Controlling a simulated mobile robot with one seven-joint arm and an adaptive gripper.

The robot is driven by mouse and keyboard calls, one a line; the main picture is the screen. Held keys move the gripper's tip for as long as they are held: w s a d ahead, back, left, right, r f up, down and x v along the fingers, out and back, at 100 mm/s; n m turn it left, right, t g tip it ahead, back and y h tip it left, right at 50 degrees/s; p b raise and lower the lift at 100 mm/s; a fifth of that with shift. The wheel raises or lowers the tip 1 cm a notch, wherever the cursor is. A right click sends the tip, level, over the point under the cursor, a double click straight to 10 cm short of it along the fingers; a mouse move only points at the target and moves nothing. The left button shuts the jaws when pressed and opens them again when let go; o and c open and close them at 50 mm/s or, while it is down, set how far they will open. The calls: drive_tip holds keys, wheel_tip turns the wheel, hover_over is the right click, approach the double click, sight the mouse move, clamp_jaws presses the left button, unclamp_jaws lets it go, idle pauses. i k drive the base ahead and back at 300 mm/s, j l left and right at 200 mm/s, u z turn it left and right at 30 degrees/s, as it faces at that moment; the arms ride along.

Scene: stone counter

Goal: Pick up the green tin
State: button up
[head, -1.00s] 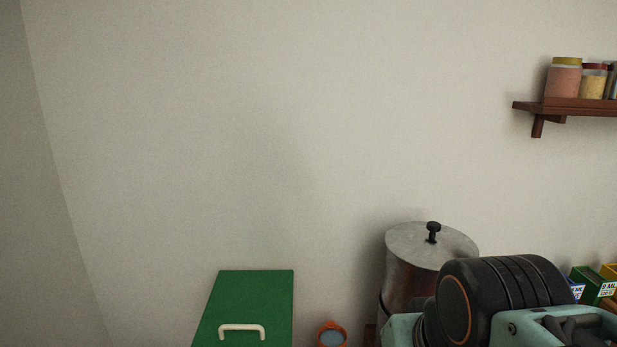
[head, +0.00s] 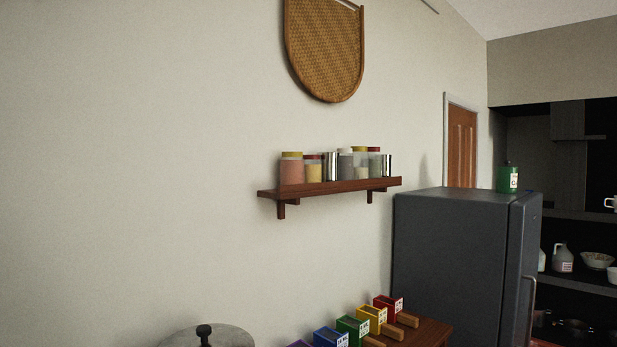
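A green tin (head: 508,178) with a white label and a small dark top stands upright on top of the dark grey fridge (head: 455,199), near its front right corner. It is small in the head view and its label cannot be read. My gripper is not in view, and no part of my arm shows now.
A wall shelf (head: 331,187) holds several jars and metal cups. Below it, coloured boxes, one of them green (head: 352,327), sit on a wooden surface (head: 430,334). A lidded metal pot (head: 228,338) shows at the bottom edge. Dark shelves (head: 578,284) with crockery stand right of the fridge.

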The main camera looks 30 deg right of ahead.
sight(506, 179)
drive_tip(key=z, duration=2.15)
drive_tip(key=i+l, duration=0.25)
drive_tip(key=i, duration=0.35)
drive_tip(key=i+l+u, duration=0.15)
drive_tip(key=i, duration=0.45)
drive_tip(key=i+l, duration=0.35)
drive_tip(key=i, duration=0.2)
drive_tip(key=i+l+u, duration=0.1)
drive_tip(key=i+l, duration=0.25)
drive_tip(key=i, duration=0.25)
drive_tip(key=i+l, duration=0.35)
drive_tip(key=i, duration=0.2)
drive_tip(key=j+u, duration=0.05)
